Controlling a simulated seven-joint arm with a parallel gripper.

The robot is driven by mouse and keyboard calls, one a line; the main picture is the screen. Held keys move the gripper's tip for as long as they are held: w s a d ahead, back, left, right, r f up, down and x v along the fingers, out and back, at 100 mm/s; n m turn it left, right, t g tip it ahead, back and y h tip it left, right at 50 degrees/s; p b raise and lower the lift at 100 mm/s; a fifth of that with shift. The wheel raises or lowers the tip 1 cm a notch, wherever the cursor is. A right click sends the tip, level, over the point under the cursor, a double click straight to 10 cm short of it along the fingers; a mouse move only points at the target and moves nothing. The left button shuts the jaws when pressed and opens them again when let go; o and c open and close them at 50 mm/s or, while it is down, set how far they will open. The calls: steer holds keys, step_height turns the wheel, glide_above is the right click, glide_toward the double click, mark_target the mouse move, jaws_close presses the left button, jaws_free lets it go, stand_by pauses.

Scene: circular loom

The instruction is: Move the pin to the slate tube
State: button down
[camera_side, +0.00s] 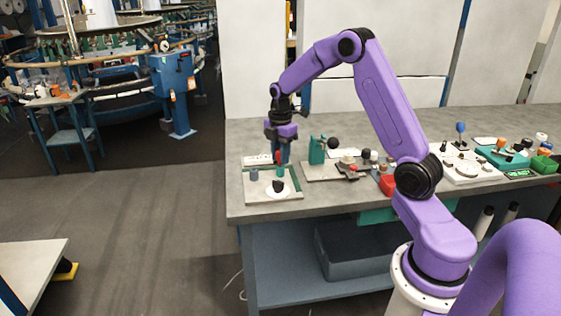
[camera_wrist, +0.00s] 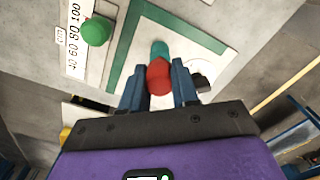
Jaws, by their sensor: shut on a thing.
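The red pin (camera_wrist: 159,77) is between the two blue fingers of my gripper (camera_wrist: 158,82), which is shut on it. In the side view the red pin (camera_side: 278,157) stands over the teal tube (camera_side: 280,171). The teal tube also shows just beyond the pin in the wrist view (camera_wrist: 159,49). I cannot tell whether the pin's lower end is inside it. The slate tube (camera_side: 253,174) stands to the left of the teal one, on the same green-edged board (camera_side: 262,197). I cannot make out the slate tube in the wrist view.
A black knob on a white disc (camera_side: 278,187) sits on the board in front of the tubes. A numbered strip with a green ball (camera_wrist: 96,31) lies beside the board. A green post with a black ball (camera_side: 318,150) stands to the right. The bench edge is close at the left.

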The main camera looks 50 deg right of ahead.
steer(key=shift+r, duration=0.25)
steer(key=shift+r, duration=2.25)
steer(key=w+a+r, duration=0.6)
steer(key=a, duration=0.1)
step_height(320, 180, down, 6)
steer(key=shift+s+d+f, duration=0.2)
steer(key=shift+s, duration=0.05)
steer(key=shift+f, duration=1.2)
